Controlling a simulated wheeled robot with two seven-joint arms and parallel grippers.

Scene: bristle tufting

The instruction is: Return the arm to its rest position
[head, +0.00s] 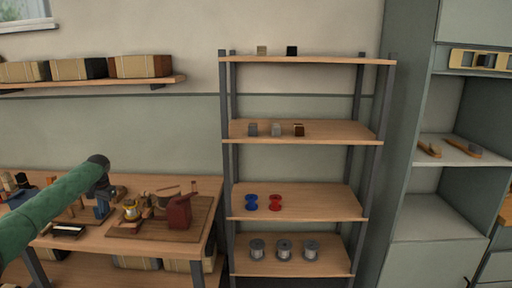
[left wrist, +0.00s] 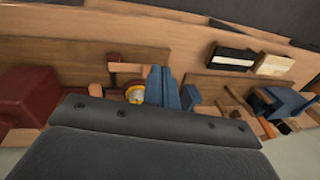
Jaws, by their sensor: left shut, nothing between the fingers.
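My left gripper (head: 104,192) hangs from the dark wrist at the end of my green arm, low over the left workbench (head: 165,182). It is shut and empty. In the left wrist view its dark body fills the bottom, and a blue upright shape shows just beyond it. My right gripper does not show.
A dark red block (head: 180,212) and a yellow tin (head: 131,210) stand on a wooden board (head: 150,231) just right of the gripper. More tools lie to the left. A shelf rack (head: 300,203) with spools stands to the right, apart from the bench.

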